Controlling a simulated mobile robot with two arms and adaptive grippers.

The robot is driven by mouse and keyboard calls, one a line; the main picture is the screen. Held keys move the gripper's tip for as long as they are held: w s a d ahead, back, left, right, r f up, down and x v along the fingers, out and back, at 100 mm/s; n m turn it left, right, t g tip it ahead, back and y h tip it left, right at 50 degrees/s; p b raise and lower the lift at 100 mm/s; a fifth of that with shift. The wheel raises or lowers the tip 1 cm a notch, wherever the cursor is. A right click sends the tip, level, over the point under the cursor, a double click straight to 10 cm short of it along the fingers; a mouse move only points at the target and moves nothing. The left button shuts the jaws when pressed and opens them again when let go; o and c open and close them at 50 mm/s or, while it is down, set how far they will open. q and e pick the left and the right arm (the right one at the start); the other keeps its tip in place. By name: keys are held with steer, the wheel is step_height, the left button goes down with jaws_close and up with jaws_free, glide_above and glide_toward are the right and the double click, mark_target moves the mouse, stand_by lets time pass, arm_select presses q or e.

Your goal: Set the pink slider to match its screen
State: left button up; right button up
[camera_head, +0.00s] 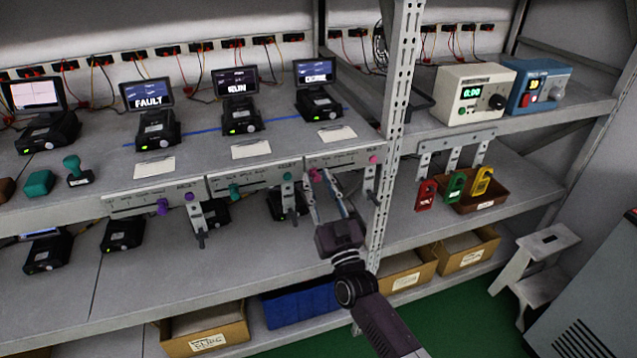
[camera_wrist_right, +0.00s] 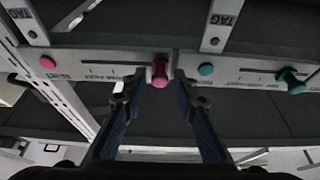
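The pink slider (camera_head: 316,174) is a small knob on the rightmost strip panel (camera_head: 345,160) of the shelf edge, near the left end of its slot. It also shows in the right wrist view (camera_wrist_right: 159,75). My right gripper (camera_head: 322,188) is at it, with one finger on each side of the knob. In the right wrist view the fingertips (camera_wrist_right: 160,80) stand apart, and contact with the knob cannot be made out. The screen (camera_head: 314,71) above this panel is lit, but its content is too small to read. My left gripper is not in view.
A pink button (camera_head: 373,160) is on the panel's right. The teal slider (camera_head: 234,188) and purple slider (camera_head: 163,206) sit on panels to the left. Hanging brackets (camera_head: 288,194) and a rack upright (camera_head: 387,150) flank my right arm. Other screens read FAULT (camera_head: 147,94) and RUN (camera_head: 237,81).

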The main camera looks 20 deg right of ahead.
mark_target(339, 162)
jaws_close()
steer(key=d+b, duration=0.1)
steer(key=d, duration=0.6)
steer(key=shift+w, duration=0.15)
steer(key=shift+o, duration=1.4)
jaws_free()
steer(key=shift+f, duration=0.1)
